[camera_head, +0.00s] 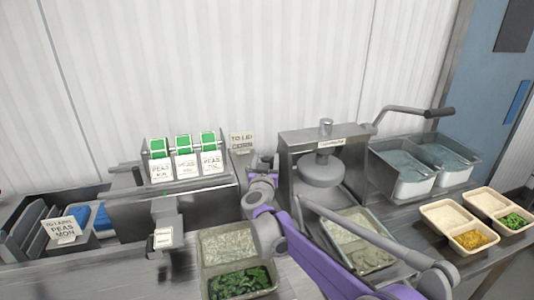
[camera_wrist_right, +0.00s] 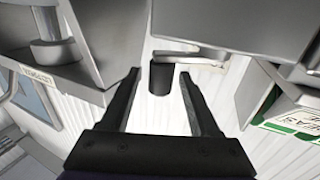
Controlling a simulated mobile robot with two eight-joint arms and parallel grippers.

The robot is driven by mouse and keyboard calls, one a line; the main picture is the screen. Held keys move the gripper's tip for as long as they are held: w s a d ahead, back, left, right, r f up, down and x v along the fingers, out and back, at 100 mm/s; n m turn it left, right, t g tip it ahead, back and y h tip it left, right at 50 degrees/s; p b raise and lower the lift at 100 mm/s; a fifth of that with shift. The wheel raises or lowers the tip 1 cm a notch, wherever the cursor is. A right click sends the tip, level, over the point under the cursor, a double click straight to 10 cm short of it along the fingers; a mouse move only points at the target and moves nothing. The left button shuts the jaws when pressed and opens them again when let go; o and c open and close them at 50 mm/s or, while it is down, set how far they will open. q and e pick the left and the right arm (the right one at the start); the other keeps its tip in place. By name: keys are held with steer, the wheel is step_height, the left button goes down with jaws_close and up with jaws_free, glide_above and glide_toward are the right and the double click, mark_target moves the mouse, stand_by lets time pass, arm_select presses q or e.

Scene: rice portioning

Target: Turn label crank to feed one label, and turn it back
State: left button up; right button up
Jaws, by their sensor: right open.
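The label dispenser (camera_head: 190,190) stands at the left in the head view, with several green-and-white label rolls on top. My right gripper (camera_head: 262,164) is just right of the dispenser, in front of a small "corn" sign. In the right wrist view, my open right gripper (camera_wrist_right: 165,88) has a finger on each side of a black crank handle (camera_wrist_right: 160,79), which stands beyond or between the fingertips; contact cannot be told. A grey crank arm (camera_wrist_right: 192,55) runs right from the handle's top. A green-edged label (camera_wrist_right: 283,122) shows at the right. My left gripper is not in view.
A grey press (camera_head: 322,160) stands right of my right gripper, its body close by in the wrist view. Trays of rice and greens (camera_head: 230,245) lie in front. Water basins (camera_head: 410,165) and portion trays (camera_head: 458,232) are at the right.

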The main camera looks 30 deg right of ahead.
mark_target(266, 158)
steer(key=shift+x, duration=1.5)
steer(key=shift+c, duration=0.3)
jaws_close()
